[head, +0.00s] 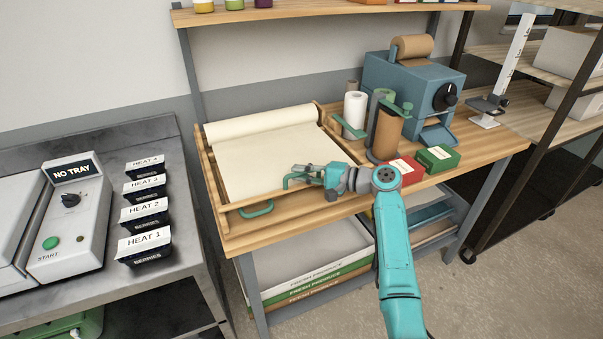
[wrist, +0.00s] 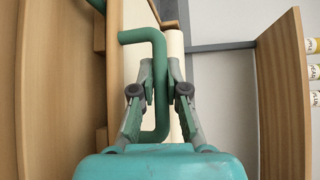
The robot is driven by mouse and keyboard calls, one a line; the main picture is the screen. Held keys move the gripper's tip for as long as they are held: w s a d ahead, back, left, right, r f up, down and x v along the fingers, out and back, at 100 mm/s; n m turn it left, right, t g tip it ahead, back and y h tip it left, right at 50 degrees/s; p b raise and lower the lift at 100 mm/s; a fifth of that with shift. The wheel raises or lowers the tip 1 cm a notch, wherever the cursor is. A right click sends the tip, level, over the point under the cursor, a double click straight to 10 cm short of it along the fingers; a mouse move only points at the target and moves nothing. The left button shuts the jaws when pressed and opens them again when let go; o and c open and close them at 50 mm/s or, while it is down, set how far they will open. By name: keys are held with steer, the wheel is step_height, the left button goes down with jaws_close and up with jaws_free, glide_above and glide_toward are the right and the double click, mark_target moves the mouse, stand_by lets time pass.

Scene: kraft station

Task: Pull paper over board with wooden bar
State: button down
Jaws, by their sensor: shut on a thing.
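The cream paper (head: 265,160) lies flat over the board, running from its roll (head: 260,123) at the back toward the front rail. A wooden bar (head: 240,217) with a green handle (head: 257,209) crosses the front of the tray-like frame. My gripper (head: 310,172) is at the front right of the paper, shut on a second green handle (head: 289,182). The wrist view shows this bent handle (wrist: 158,100) between the two fingers of my gripper (wrist: 160,75). My fingers hide part of what the held handle is fixed to.
Paper rolls (head: 355,112) and a brown roll (head: 386,134) stand right of the board. Red (head: 403,168) and green boxes (head: 437,158) lie near the table's front edge. A blue machine (head: 405,85) stands behind. A metal counter with labelled berry trays (head: 145,243) is at the left.

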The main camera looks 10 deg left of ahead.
steer(key=shift+s+d, duration=0.2)
steer(key=shift+s, duration=0.15)
steer(key=c, duration=1.2)
jaws_free()
steer(key=v, duration=1.2)
steer(key=shift+w, duration=0.1)
steer(key=shift+f, duration=0.1)
